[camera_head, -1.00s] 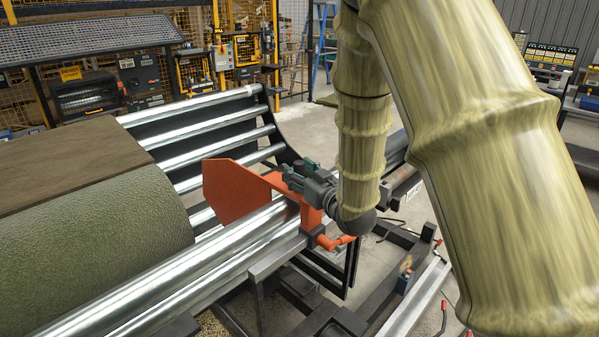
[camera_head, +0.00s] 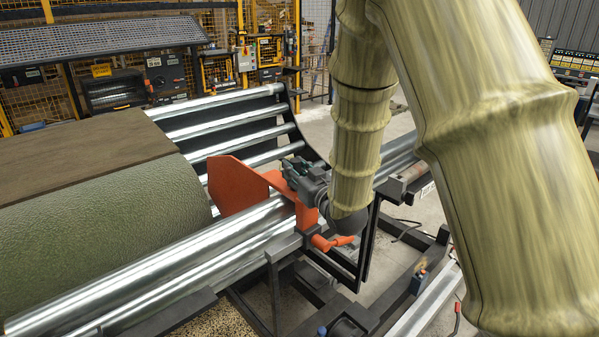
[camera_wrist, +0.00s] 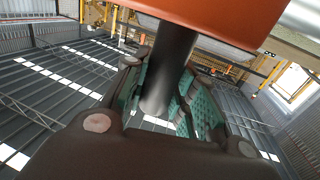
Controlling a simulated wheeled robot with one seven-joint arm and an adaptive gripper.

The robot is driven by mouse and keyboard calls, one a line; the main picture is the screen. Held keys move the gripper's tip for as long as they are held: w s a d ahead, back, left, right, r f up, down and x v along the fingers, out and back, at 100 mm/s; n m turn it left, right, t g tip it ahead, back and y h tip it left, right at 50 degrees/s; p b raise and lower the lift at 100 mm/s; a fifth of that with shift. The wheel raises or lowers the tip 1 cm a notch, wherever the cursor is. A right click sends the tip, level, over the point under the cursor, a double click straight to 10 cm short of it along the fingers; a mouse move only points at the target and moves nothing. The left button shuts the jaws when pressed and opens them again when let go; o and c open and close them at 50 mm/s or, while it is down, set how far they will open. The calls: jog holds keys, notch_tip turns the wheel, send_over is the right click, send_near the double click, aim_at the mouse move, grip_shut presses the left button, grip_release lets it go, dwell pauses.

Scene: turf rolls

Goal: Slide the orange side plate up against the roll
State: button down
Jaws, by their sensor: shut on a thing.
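The orange side plate (camera_head: 232,187) stands upright across the steel rollers, by the right end of the green turf roll (camera_head: 105,205). Its left edge is very close to the roll's end face; I cannot tell whether they touch. My gripper (camera_head: 297,172) is at the plate's right side. In the wrist view my gripper (camera_wrist: 168,88) has its teal pads closed around a dark round post (camera_wrist: 172,62) under the orange plate (camera_wrist: 215,15). The plate's clamp with an orange lever (camera_head: 332,242) sits at the front roller. The roll's end face is mostly hidden.
Steel rollers (camera_head: 215,130) run behind and in front of the roll, ending at a black curved end frame (camera_head: 300,135). Black frame beams (camera_head: 395,285) lie low at the front right. A mesh fence and a machine bench stand behind.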

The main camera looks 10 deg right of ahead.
jog(key=s+a, duration=0.2)
jog(key=a, duration=0.1)
jog(key=a+b, duration=0.1)
jog(key=a, duration=0.1)
jog(key=shift+s+a, duration=0.25)
jog(key=shift+s, duration=0.15)
jog(key=shift+d, duration=0.15)
jog(key=c, duration=1.1)
grip_release()
jog(key=shift+c, duration=0.2)
jog(key=shift+d, duration=0.1)
jog(key=v, duration=0.7)
jog(key=shift+s, duration=0.25)
